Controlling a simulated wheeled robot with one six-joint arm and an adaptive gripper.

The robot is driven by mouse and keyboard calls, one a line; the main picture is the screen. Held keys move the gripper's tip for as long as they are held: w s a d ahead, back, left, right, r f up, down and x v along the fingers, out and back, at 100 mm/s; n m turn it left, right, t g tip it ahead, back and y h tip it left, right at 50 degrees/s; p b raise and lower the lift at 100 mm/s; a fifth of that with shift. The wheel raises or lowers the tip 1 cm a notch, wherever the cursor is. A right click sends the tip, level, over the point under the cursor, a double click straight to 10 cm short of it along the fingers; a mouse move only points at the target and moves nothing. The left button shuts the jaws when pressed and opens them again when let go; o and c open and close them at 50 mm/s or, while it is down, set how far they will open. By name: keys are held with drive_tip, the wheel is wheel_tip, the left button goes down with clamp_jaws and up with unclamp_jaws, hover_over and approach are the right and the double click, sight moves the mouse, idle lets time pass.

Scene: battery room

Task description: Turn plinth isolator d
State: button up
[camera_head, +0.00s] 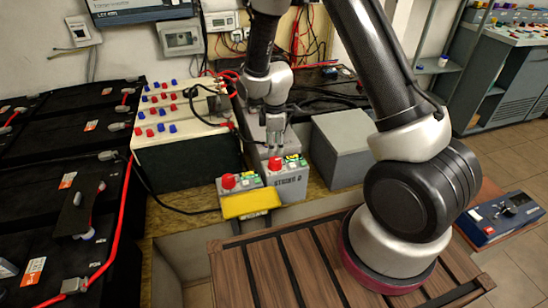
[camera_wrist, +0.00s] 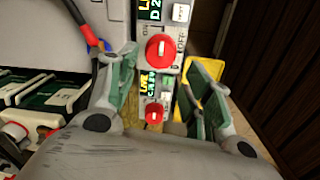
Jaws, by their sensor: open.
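Plinth isolator D (camera_head: 287,186) is a grey box with a red rotary knob (camera_head: 275,163) on top and lettering on its front. In the wrist view its red knob (camera_wrist: 160,47) has a pale mark, with ON and OFF lettering beside it and a lit display above. A similar isolator (camera_head: 228,182) with a red knob stands to its left; its knob (camera_wrist: 154,114) shows lower in the wrist view, by a lit display. My gripper (camera_head: 275,142) is open and empty above isolator D, pointing down. In the wrist view its fingers (camera_wrist: 164,70) spread either side of the isolators, apart from the knob.
A yellow piece (camera_head: 250,203) sits in front of the left isolator. A grey box (camera_head: 342,146) stands right of isolator D. Black batteries with red cables (camera_head: 60,170) fill the left. A white-topped unit with red and blue terminals (camera_head: 180,115) stands behind.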

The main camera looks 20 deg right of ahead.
sight(274, 160)
wheel_tip(274, 160, down, 7)
drive_tip(key=shift+w+r, duration=0.1)
idle(0.3)
drive_tip(key=c, duration=0.7)
drive_tip(key=shift+c, duration=0.2)
